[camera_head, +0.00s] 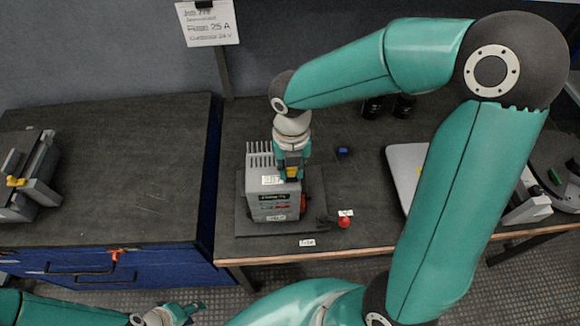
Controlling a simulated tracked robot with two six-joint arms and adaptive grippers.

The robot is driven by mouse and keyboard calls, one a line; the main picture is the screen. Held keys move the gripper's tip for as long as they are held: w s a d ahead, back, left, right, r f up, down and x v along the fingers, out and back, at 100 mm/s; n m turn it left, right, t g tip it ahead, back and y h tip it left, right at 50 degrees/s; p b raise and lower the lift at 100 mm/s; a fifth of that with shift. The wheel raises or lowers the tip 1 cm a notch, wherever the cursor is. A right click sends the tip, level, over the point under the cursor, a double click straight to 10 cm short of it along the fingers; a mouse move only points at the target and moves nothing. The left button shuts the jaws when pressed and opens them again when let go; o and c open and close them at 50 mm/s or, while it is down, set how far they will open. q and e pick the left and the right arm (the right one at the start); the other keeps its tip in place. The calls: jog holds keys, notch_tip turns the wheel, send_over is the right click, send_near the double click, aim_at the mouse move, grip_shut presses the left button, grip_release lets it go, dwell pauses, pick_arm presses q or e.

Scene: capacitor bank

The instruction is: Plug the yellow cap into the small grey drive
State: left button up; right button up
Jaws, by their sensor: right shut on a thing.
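The small grey drive (262,205) stands upright on a dark base plate on the middle bench, with fins along its top and labels on its front. My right gripper (291,174) reaches down from above at the drive's upper right side. It is shut on the yellow cap (292,172), of which only a small patch shows between the fingers. I cannot tell whether the cap touches the drive or is in a socket, as the fingers hide the contact. My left gripper (186,312) is low at the bottom edge, away from the bench top, and its finger opening is unclear.
A red knob (344,222) and a small blue piece (343,152) lie right of the drive. A light grey unit (405,160) stands further right, partly behind my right arm. Another grey device (35,180) sits on the left bench, whose top is otherwise clear. A sign (207,22) stands behind.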

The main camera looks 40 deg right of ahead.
jog(key=shift+f+b, duration=0.4)
jog(key=shift+f, duration=0.15)
jog(key=o, duration=0.9)
jog(key=shift+c, duration=0.2)
jog(key=shift+r, duration=0.1)
notch_tip(320, 180, up, 12)
dwell(0.3)
